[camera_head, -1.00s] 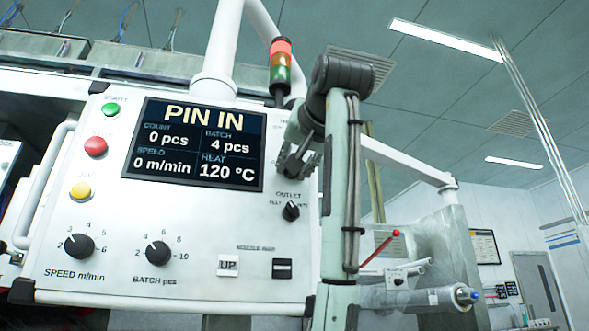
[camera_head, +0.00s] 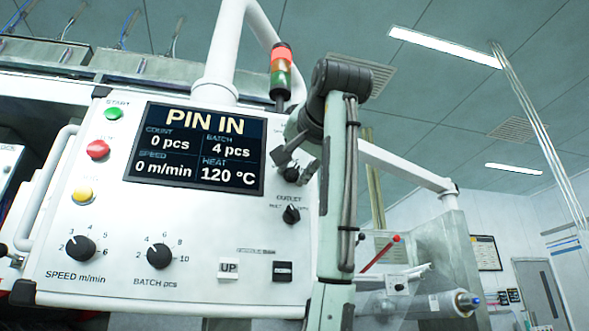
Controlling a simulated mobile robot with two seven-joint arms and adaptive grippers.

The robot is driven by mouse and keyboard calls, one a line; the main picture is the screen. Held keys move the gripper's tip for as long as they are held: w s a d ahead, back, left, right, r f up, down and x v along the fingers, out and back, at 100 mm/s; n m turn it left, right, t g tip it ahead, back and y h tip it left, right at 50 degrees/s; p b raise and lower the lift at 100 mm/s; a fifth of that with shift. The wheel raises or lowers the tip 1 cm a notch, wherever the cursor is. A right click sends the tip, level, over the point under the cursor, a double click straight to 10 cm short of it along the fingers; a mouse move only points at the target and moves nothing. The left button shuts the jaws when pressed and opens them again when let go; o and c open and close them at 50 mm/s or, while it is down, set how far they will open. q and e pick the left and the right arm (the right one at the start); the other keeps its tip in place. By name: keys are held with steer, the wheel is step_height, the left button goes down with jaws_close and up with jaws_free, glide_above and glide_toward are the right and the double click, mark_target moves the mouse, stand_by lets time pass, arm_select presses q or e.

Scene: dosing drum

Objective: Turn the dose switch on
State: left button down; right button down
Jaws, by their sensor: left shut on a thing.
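My left gripper (camera_head: 293,163) is in front of the upper right of the white control panel (camera_head: 200,212). Its two dark fingers are on either side of a small black knob (camera_head: 291,173) and are shut on it. The label of this knob is hidden behind my gripper, so I cannot read whether it is the dose switch. Just below is another black knob (camera_head: 291,214), marked OUTLET. The screen (camera_head: 195,148) reads PIN IN, count 0 pcs, batch 4 pcs, speed 0 m/min, heat 120 °C. My right gripper is not in view.
Green (camera_head: 114,113), red (camera_head: 98,149) and yellow (camera_head: 83,194) buttons line the panel's left side. SPEED (camera_head: 80,248) and BATCH (camera_head: 158,256) knobs and an UP switch (camera_head: 228,267) are below. A signal lamp (camera_head: 281,72) stands behind my wrist.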

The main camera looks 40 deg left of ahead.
arm_select(q)
steer(key=c, duration=1.2)
jaws_free()
steer(key=v, duration=1.2)
